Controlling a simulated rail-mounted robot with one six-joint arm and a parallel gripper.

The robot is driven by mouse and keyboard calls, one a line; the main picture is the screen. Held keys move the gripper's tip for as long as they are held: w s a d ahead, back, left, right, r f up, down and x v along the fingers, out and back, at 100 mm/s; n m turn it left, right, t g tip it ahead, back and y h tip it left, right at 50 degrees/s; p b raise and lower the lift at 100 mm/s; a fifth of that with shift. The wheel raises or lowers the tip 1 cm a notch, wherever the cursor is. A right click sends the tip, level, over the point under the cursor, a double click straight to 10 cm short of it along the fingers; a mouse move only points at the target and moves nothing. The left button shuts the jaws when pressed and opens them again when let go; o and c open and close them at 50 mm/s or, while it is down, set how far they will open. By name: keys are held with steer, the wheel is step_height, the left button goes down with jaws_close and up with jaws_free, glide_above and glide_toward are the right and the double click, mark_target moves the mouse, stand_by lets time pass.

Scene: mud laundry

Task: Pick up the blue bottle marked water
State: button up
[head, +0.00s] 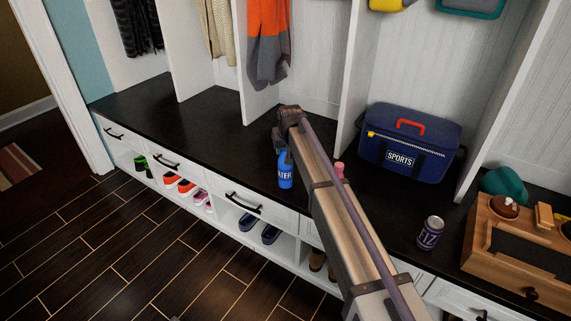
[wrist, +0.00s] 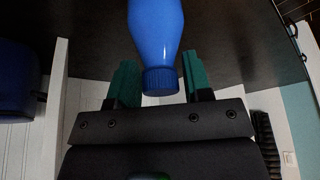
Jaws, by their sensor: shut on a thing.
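The blue bottle (head: 285,172) shows in the head view near the front edge of the dark bench top, upright, with the white letters "ATER" visible and the rest of the word hidden. My gripper (head: 284,148) is above it, at its top. In the wrist view the bottle (wrist: 155,35) runs up out of the frame, with its ribbed blue cap (wrist: 161,81) nearest the camera. The green fingers of my gripper (wrist: 160,84) are on either side of the neck and cap, shut on the bottle. I cannot tell whether its base touches the bench.
A navy "SPORTS" cooler (head: 410,143) stands right of my arm. A purple can (head: 430,233) and a wooden organizer (head: 520,245) are farther right. A pink item (head: 340,170) is partly hidden by my arm. The bench (head: 190,115) is clear to the left. Coats hang above; shoes sit below.

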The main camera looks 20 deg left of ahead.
step_height(320, 180, up, 10)
steer(key=p, duration=1)
steer(key=shift+r, duration=0.2)
steer(key=shift+f, duration=0.25)
